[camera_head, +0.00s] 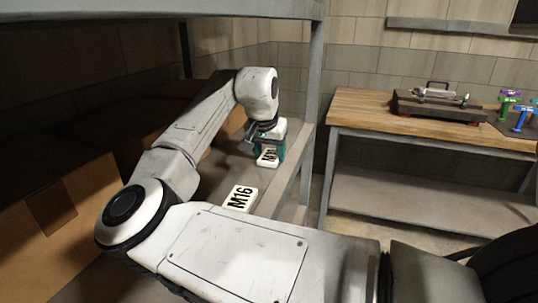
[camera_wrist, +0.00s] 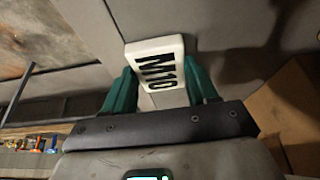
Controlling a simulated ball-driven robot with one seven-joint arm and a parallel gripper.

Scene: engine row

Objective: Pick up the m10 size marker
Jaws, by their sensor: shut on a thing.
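The M10 size marker (camera_wrist: 157,71) is a white block with black "M10" lettering, between the two teal fingers of my gripper (camera_wrist: 160,88) in the wrist view. My gripper is shut on it. In the head view the marker (camera_head: 267,158) shows at the end of my arm, between the fingers of my gripper (camera_head: 269,150), at the grey shelf (camera_head: 222,177). I cannot tell whether it still touches the shelf.
A white M16 marker (camera_head: 240,198) lies nearer on the same shelf. Cardboard boxes (camera_head: 60,215) stand at left. A grey shelf post (camera_head: 314,110) rises right of my gripper. A wooden workbench (camera_head: 365,108) with a dark tool case (camera_head: 440,106) stands at right.

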